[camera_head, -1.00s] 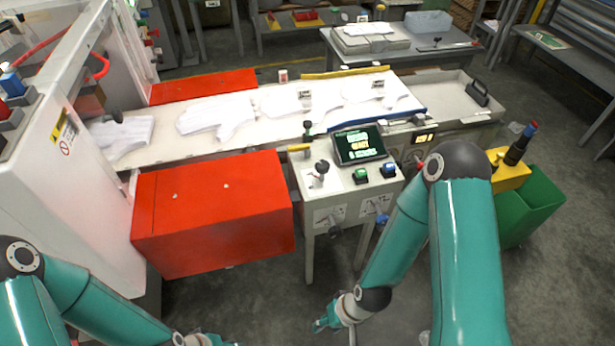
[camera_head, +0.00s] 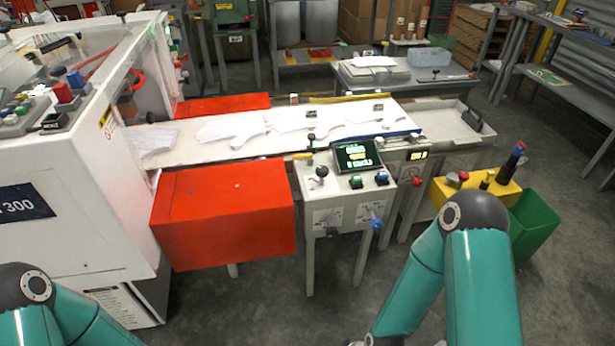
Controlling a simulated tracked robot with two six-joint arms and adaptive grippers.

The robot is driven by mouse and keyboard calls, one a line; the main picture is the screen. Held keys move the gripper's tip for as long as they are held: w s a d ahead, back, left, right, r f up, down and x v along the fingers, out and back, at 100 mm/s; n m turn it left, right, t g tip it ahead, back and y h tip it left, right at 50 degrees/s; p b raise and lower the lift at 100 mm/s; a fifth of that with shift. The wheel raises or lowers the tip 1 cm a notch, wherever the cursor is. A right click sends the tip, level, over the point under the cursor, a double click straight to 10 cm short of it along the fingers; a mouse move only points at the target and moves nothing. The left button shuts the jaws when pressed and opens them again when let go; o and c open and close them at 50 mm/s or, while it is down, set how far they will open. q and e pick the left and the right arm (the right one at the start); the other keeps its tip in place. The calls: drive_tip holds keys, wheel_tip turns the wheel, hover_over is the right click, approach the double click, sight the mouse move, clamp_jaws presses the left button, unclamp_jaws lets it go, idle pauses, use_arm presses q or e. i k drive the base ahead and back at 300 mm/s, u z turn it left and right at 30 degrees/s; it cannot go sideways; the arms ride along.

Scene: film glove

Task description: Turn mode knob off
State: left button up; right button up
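A small grey control stand (camera_head: 340,215) stands in the middle, in front of the conveyor. Its top carries a dark-headed knob or lever (camera_head: 319,173), a green button (camera_head: 356,182), a blue button (camera_head: 382,178) and a lit display (camera_head: 358,155). A dark knob (camera_head: 332,231) and a blue knob (camera_head: 376,225) sit on its front face. I cannot tell which one is the mode knob, nor read any setting. My teal arms enter at the lower left and lower right. Both grippers are below the picture edge.
A red box guard (camera_head: 225,215) is left of the stand, beside a large white machine (camera_head: 70,190). White glove shapes lie on the conveyor (camera_head: 180,150). A yellow box (camera_head: 475,190) with buttons and a green bin (camera_head: 535,222) are at right. Floor in front is clear.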

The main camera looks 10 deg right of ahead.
sight(322, 171)
drive_tip(key=z, duration=0.15)
drive_tip(key=i, duration=0.9)
drive_tip(key=u, duration=0.05)
